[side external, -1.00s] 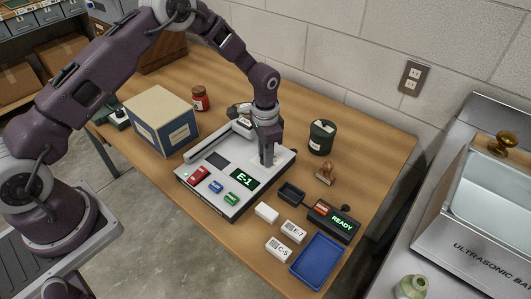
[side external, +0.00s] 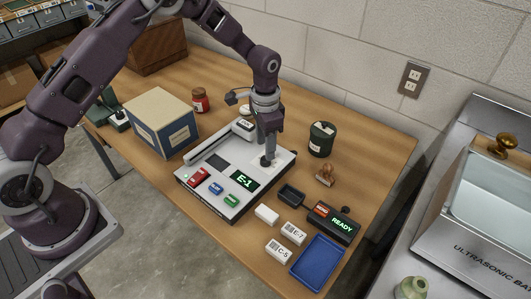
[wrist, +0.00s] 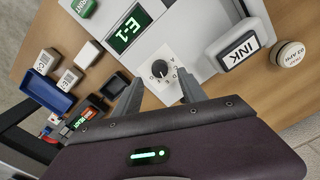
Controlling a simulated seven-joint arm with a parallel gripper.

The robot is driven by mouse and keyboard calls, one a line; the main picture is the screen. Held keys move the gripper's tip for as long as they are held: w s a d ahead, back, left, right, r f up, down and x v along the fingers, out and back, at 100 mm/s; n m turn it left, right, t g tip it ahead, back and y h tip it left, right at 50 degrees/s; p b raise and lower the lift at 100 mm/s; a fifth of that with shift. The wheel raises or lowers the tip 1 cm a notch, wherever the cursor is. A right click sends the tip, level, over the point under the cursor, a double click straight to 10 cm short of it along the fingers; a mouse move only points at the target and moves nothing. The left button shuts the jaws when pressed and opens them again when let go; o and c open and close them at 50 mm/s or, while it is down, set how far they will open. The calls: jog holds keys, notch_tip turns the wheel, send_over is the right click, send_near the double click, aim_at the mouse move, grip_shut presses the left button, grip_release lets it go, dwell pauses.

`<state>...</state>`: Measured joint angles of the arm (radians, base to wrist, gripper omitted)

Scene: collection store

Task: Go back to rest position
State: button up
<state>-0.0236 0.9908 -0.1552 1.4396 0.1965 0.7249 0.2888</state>
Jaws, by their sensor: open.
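My gripper (side external: 267,151) is above the back right part of the white device (side external: 232,212) on the table. In the wrist view my gripper's fingers (wrist: 160,95) are spread apart, with nothing between them. Past the fingertips is a small black knob (wrist: 160,68) on a white plate with letters around it. The knob also shows just under the fingers in the side view (side external: 266,161). The device's green display reads E-1 (side external: 245,180).
A blue tray (side external: 318,262), white labelled blocks (side external: 291,231), a READY unit (side external: 333,221), a wooden stamp (side external: 326,174) and a dark jar (side external: 321,139) lie to the right. A box (side external: 160,122) stands left. The wall is behind; the air above the table is largely free.

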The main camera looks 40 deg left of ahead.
jog(key=shift+r, duration=1.25)
jog(key=shift+r, duration=0.4)
jog(key=s+a+r+n+t, duration=0.1)
jog(key=s+r, duration=0.4)
jog(key=r, duration=0.5)
jog(key=s+a+r+n+t, duration=0.15)
jog(key=s+r, duration=0.35)
jog(key=r, duration=0.5)
jog(key=s+r+n+t, duration=0.1)
jog(key=s+r, duration=0.1)
jog(key=s, duration=0.9)
jog(key=s+r+n+t, duration=0.2)
jog(key=s, duration=0.9)
jog(key=shift+a+r, duration=0.15)
jog(key=shift+r, duration=0.05)
